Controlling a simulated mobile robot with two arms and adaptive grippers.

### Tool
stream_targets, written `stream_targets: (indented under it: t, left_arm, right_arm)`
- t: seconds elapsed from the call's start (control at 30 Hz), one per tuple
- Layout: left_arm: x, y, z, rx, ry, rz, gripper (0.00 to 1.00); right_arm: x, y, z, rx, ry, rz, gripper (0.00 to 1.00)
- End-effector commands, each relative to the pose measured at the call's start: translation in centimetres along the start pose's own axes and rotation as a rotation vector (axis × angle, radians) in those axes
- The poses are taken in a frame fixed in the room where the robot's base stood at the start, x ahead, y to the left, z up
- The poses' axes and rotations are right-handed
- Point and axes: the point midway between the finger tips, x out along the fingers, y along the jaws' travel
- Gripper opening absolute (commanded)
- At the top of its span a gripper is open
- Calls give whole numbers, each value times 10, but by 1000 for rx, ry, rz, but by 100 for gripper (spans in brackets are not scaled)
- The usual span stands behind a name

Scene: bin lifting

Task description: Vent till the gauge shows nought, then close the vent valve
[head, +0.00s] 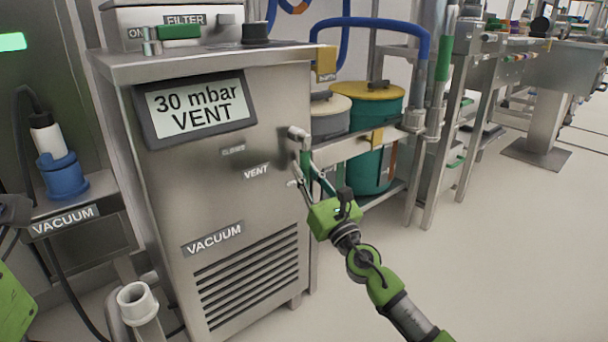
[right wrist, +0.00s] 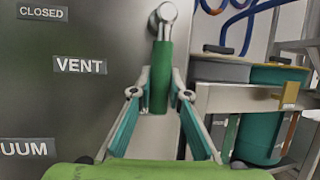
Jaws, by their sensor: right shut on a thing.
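The gauge display (head: 195,108) on the steel vacuum unit (head: 165,190) reads "30 mbar VENT". The vent valve is a green-sleeved lever (head: 305,162) on a metal pivot at the unit's right front edge. In the right wrist view the lever (right wrist: 160,75) hangs straight down, beside the "VENT" label (right wrist: 80,66); a "CLOSED" label (right wrist: 42,13) sits higher up and to the left. My right gripper (head: 306,176) is shut on the lower part of the lever, a finger on each side. At the left edge of the head view, part of my left arm shows, but its fingertips do not.
A green filter lever (head: 179,32) and a black knob (head: 256,33) are on top of the unit. A blue holder (head: 62,176) stands left. Drums with yellow (head: 368,91) and pale lids stand behind a rail at right. Open floor lies front right.

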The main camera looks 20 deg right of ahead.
Motion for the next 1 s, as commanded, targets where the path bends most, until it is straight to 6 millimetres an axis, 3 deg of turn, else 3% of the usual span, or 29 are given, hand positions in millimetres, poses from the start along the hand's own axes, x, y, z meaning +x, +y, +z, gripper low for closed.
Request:
stream_targets:
  t: [0.23,0.27,0.3,0.73,1.0]
  left_arm:
    - [0,0,0,0,0,0,32]
    - [0,0,0,0,0,0,32]
    - [0,0,0,0,0,0,32]
    - [0,0,0,0,0,-1,32]
    - [0,0,0,0,0,-1,32]
  right_arm:
    - [0,-3,0,-9,-1,-5,0]
    - [0,-3,0,-9,-1,-5,24]
    - [0,-3,0,-8,-1,-5,34]
    - [-6,-1,0,-4,1,-3,34]
    - [-53,-1,-1,-6,3,-1,34]
